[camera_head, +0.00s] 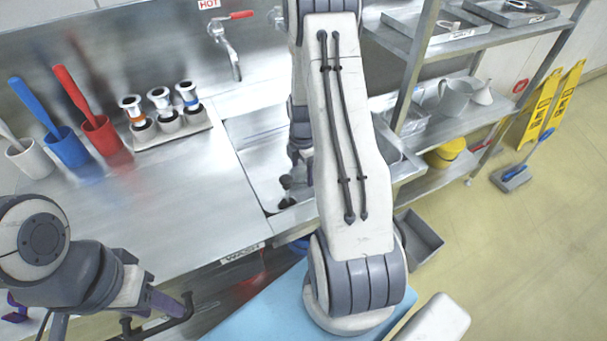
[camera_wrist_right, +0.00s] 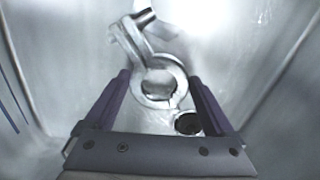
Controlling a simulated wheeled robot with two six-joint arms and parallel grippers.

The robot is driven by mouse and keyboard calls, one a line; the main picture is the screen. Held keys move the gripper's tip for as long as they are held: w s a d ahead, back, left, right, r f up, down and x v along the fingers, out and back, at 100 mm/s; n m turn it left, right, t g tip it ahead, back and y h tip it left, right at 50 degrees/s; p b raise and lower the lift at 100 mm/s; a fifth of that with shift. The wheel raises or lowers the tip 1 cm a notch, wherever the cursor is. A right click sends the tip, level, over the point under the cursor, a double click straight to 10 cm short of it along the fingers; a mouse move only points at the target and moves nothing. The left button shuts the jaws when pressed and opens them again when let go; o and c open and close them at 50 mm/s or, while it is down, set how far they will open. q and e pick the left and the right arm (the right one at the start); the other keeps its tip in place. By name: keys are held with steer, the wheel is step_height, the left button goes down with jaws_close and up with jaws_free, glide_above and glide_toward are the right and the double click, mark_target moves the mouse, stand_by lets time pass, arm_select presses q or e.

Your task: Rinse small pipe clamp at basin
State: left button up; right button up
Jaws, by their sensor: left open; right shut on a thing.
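The small pipe clamp (camera_wrist_right: 147,62) shows in the right wrist view as a shiny metal ring with a lever-like arm toward the upper left. My right gripper (camera_wrist_right: 163,90) is shut on it, one purple finger on each side of the ring. In the head view my right arm reaches down into the steel basin (camera_head: 251,150) and hides much of it; I cannot make out the clamp there. A dark round drain (camera_wrist_right: 188,123) shows just below the ring. My left gripper (camera_head: 15,308) is open and empty at the lower left edge, partly cut off.
A tap (camera_head: 229,50) with a red lever stands behind the basin under a HOT sign. Red (camera_head: 101,137) and blue (camera_head: 68,148) cups with brushes and a rack (camera_head: 175,132) of metal fittings stand left. The counter's front is clear. A steel shelf (camera_head: 468,128) stands right.

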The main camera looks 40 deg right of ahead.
step_height(320, 180, up, 19)
steer(key=p, duration=1.5)
steer(key=shift+f+p, duration=0.2)
steer(key=shift+p, duration=0.1)
stand_by(2.1)
step_height(320, 180, up, 4)
steer(key=p, duration=0.4)
glide_above(303, 175)
steer(key=shift+b, duration=0.35)
steer(key=shift+w+a, duration=0.1)
